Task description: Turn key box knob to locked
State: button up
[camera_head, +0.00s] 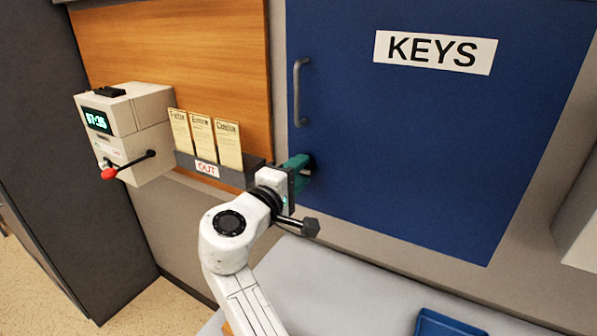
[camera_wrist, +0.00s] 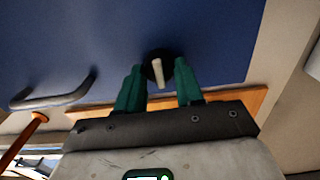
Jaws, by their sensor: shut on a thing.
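The blue key box (camera_head: 450,120) with a "KEYS" label (camera_head: 435,52) and a grey handle (camera_head: 299,92) is on the wall; its door looks closed. My gripper (camera_head: 303,166) reaches the door's lower left corner, below the handle. In the wrist view, the green fingers of my gripper (camera_wrist: 158,80) are on either side of the dark round knob, shut on it. The knob (camera_wrist: 157,66) carries a pale bar that stands nearly upright in that view. In the head view the knob is mostly hidden by the fingers. No lock marking is readable.
A time clock (camera_head: 125,115) with a red-tipped lever (camera_head: 109,173) hangs at left. An "OUT" card rack (camera_head: 220,172) with several cards sits close to my gripper's left. Below is a pale desktop (camera_head: 340,290) with a blue tray (camera_head: 445,325).

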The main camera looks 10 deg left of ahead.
jog(key=shift+a+f, duration=0.1)
jog(key=o, duration=1)
jog(key=shift+o, duration=0.2)
jog(key=shift+s, duration=0.1)
jog(key=b+v, duration=0.2)
jog(key=v, duration=0.8)
jog(key=shift+s+b, duration=0.3)
jog(key=shift+b, duration=0.05)
jog(key=shift+a, duration=0.15)
